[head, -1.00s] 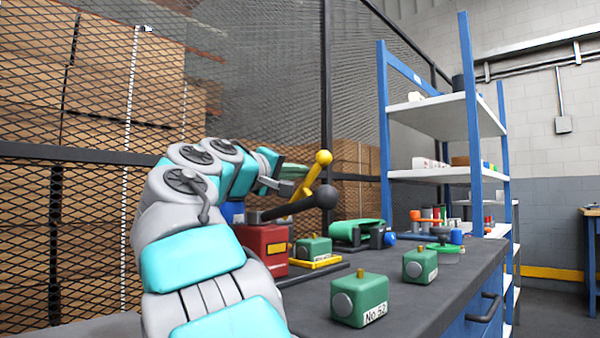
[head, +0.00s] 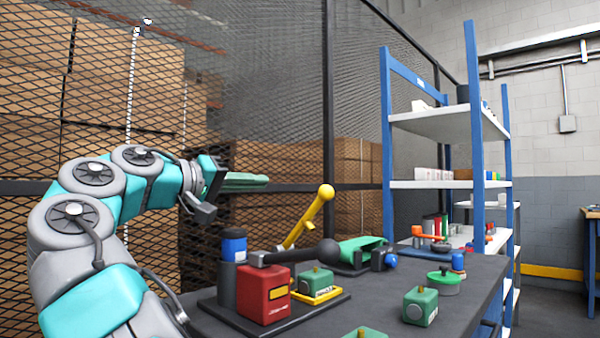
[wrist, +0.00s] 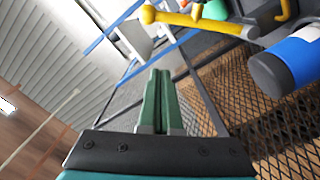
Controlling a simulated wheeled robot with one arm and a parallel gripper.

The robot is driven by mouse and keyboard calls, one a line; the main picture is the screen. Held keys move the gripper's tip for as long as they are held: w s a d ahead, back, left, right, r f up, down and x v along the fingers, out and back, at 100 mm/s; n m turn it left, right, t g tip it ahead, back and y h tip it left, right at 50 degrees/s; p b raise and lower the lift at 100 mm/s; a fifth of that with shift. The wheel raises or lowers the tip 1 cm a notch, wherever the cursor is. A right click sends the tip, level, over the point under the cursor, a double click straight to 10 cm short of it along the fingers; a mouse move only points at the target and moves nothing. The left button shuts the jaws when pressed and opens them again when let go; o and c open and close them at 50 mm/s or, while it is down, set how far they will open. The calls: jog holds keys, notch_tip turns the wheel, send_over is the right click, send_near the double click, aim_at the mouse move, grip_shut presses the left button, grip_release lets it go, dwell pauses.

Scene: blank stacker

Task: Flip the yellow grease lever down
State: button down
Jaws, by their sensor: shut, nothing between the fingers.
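The yellow grease lever (head: 309,217) stands tilted up and to the right, with a yellow ball at its top. It rises behind the red block (head: 264,293) on the bench, and its lower end is partly hidden by the black lever. In the wrist view the yellow lever (wrist: 200,21) lies across the top, beyond the fingertips. My gripper (head: 266,180) is left of the lever's ball and slightly higher, apart from it, with its green fingers pointing right. In the wrist view the fingers (wrist: 158,72) are together and empty.
A black lever (head: 290,257) with a black ball reaches right in front of the yellow lever's foot. A blue-topped cylinder (head: 234,245) stands left of it. Green blocks (head: 420,306) lie on the dark bench (head: 462,275). A mesh fence (head: 280,80) stands behind.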

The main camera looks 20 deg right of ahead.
jog(key=b, duration=0.4)
send_over(304, 222)
jog(key=s+a, duration=0.2)
jog(key=shift+w+d+f+m, duration=0.1)
jog(key=shift+d+f+m, duration=0.05)
jog(key=shift+f, duration=0.6)
jog(key=shift+w+d+f+m, duration=0.1)
jog(key=shift+f+m, duration=0.05)
jog(key=shift+f, duration=0.6)
jog(key=s+f+b, duration=0.1)
jog(key=s+d+f+b, duration=0.1)
jog(key=shift+s+f, duration=0.2)
jog(key=shift+s, duration=0.1)
